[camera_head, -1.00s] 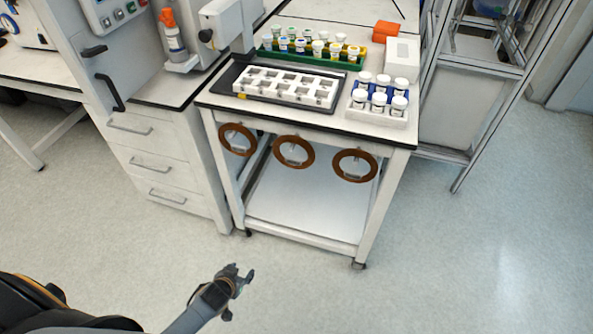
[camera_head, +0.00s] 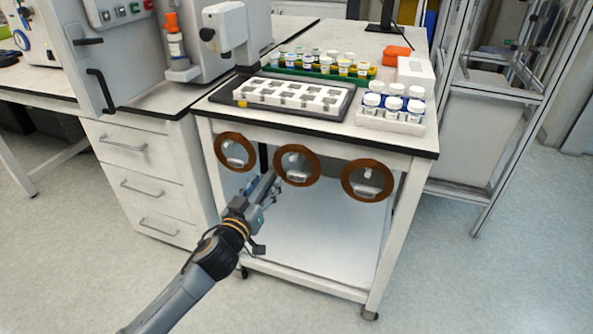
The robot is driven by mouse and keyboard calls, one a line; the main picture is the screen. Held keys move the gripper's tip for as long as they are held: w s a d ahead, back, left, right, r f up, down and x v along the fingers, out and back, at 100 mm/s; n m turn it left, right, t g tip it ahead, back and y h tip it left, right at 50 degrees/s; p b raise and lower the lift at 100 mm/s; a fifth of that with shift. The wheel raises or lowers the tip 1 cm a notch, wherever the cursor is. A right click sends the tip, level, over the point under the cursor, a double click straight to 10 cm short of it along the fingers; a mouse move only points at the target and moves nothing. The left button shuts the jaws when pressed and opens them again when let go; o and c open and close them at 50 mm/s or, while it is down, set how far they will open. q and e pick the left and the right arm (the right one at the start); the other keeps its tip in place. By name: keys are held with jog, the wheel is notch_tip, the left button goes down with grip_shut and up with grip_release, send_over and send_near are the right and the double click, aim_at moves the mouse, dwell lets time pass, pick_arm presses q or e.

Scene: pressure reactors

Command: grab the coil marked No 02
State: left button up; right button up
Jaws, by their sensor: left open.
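Three brown ring-shaped coils hang in a row under the front edge of the white table: a left coil (camera_head: 222,139), a middle coil (camera_head: 297,148) and a right coil (camera_head: 367,164). Each has a small pale tag in its centre, too small to read, so I cannot tell which is No 02. My left gripper (camera_head: 267,186) is open and empty in front of the table, just below and left of the middle coil, close to it in the picture. I cannot tell whether it touches the coil. My right gripper is not in view.
The white table (camera_head: 330,139) carries a black tray with a white rack (camera_head: 290,95), a green rack of vials (camera_head: 318,73) and a white holder of capped jars (camera_head: 390,122). A drawer cabinet (camera_head: 150,185) stands to the left. The floor (camera_head: 445,285) at right is clear.

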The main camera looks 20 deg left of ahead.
aim_at(276, 167)
pick_arm(q)
jog(key=w, duration=0.4)
jog(key=shift+w, duration=0.2)
jog(key=w, duration=0.4)
jog(key=shift+w+f+b, duration=0.15)
jog(key=shift+w+b, duration=0.2)
jog(key=shift+b, duration=0.05)
grip_shut()
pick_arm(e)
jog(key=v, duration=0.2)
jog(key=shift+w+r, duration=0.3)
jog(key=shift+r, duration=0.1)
